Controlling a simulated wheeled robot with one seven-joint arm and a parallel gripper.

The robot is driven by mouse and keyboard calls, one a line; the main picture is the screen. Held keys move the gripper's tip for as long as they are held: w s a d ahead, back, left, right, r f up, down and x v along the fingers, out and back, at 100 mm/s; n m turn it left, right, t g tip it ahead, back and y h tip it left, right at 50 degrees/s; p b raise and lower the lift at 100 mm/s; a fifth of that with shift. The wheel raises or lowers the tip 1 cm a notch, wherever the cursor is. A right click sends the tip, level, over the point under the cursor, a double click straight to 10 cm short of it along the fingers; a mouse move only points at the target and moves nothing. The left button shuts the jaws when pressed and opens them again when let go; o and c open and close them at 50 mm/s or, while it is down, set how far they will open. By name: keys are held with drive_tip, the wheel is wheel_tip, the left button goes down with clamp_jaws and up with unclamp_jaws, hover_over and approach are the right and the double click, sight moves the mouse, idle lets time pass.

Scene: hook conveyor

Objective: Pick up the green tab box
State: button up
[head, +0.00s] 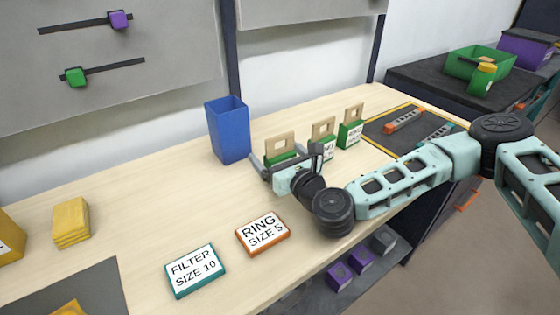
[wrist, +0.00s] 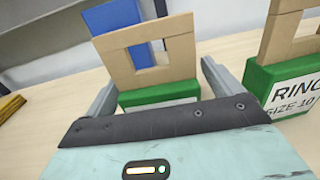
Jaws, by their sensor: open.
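Three green boxes with upright wooden tabs, each tab with a square opening, stand in a row on the bench. The nearest green tab box (head: 281,144) is partly hidden by my gripper (head: 284,156). In the wrist view this green tab box (wrist: 160,93) sits between my two open fingers, its tab rising above them; I see no grip on it. The middle green tab box (head: 323,128) and the far one (head: 350,132) stand to the right. The middle one also shows in the wrist view (wrist: 285,80), outside my right finger, its label reading "RING SIZE 10".
A tall blue bin (head: 228,130) stands behind the nearest box. A "RING SIZE 5" box (head: 263,233) and a "FILTER SIZE 10" box (head: 195,270) lie in front. A dark mat (head: 378,125) with tools is at right.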

drive_tip(key=shift+w+a, duration=0.15)
drive_tip(key=c, duration=1.1)
drive_tip(key=shift+r, duration=0.1)
wheel_tip(320, 180, up, 10)
drive_tip(key=shift+f, duration=0.1)
